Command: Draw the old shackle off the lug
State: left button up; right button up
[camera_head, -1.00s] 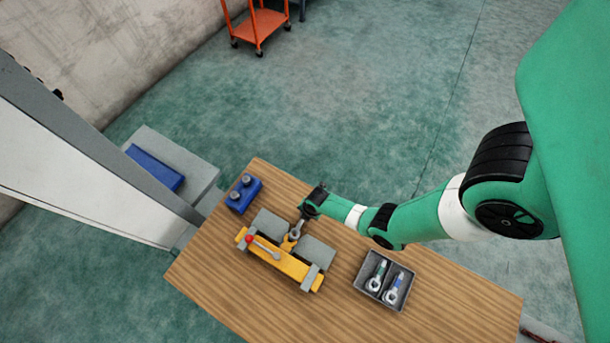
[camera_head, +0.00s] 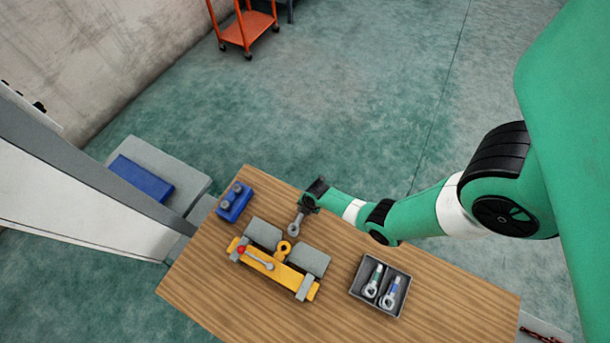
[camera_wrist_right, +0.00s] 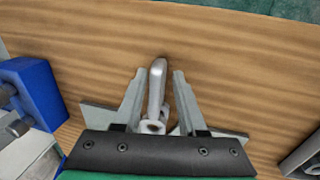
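The old shackle (camera_head: 296,223), a grey metal loop, is off the lug and just behind it, with a small gap between them. The yellow ring-shaped lug (camera_head: 285,248) stands bare on a yellow fixture (camera_head: 273,276) between two grey plates. In the right wrist view the shackle (camera_wrist_right: 157,85) points out between the two fingers (camera_wrist_right: 160,95); the exact contact is hard to make out. My left gripper is not in view.
A grey two-compartment tray (camera_head: 354,292) holds two shackles, one with green and one with blue marking. A blue block (camera_head: 235,203) with grey pegs stands at the left back of the table. A red-knobbed lever (camera_head: 255,257) lies on the fixture. The right front table is clear.

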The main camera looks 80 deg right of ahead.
jog(key=shift+o, duration=0.6)
notch_tip(320, 180, up, 7)
jog(key=s+p, duration=0.1)
jog(key=p, duration=0.5)
jog(key=shift+s+a+r+p, duration=0.2)
jog(key=shift+a+p, duration=0.05)
jog(key=shift+p, duration=0.1)
